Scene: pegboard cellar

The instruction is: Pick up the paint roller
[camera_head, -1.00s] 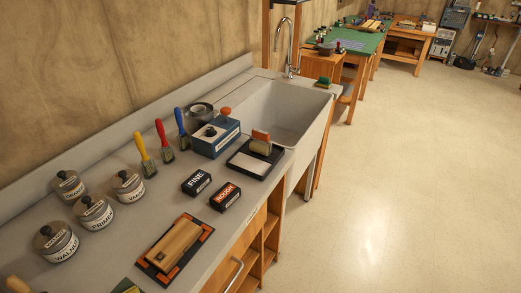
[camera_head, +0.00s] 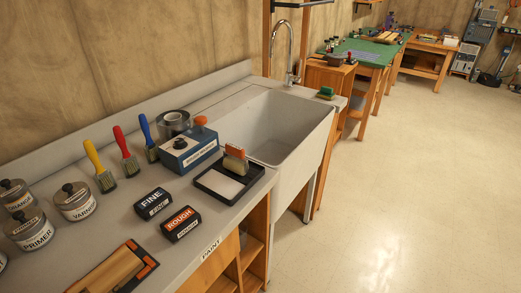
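What looks like the paint roller (camera_head: 235,162), a small beige-brown piece with an orange top, stands at the back of a black tray (camera_head: 206,191). The tray has a white inner surface and lies on the grey counter just left of the sink. The roller's exact shape is too small to tell. Neither of my grippers shows in the head view.
A blue box (camera_head: 190,153) stands behind the tray. Black FINE (camera_head: 153,203) and ROUGH (camera_head: 181,223) blocks lie in front. Several brushes and tins (camera_head: 75,202) stand left. The deep sink (camera_head: 270,130) is at right. The floor (camera_head: 400,190) beyond is clear.

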